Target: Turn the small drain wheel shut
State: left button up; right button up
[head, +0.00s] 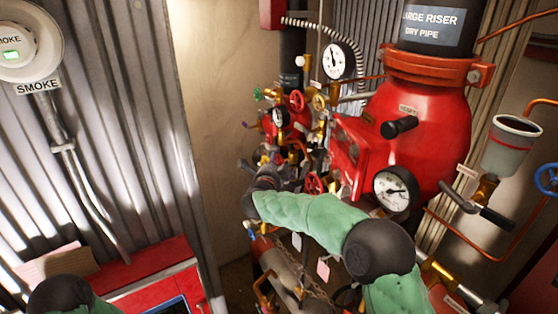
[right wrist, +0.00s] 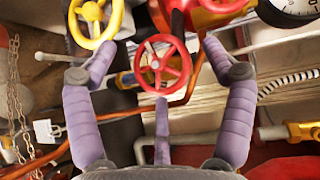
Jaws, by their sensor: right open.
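My right gripper (right wrist: 160,52) is open, with its purple fingers spread to either side of a small red spoked wheel (right wrist: 162,66). The wheel sits between the fingertips, and I see a gap on both sides. No label shows whether this is the drain wheel. In the head view my right gripper (head: 266,172) is small and dark against the valve cluster, beyond my green-sleeved arm. A red wheel (head: 313,183) shows just right of it; I cannot tell if it is the same wheel. My left gripper is out of view.
A yellow wheel (right wrist: 95,18) stands close by my left-hand finger in the wrist view. The large red riser body (head: 430,130), gauges (head: 392,189) and a black-handled lever (head: 480,208) crowd the right. A chain (right wrist: 15,90) hangs at the left of the wrist view.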

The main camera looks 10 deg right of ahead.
jog(key=shift+x, duration=1)
jog(key=shift+a, duration=0.1)
jog(key=c, duration=1.3)
jog(key=shift+o, duration=0.2)
jog(key=shift+f, duration=0.1)
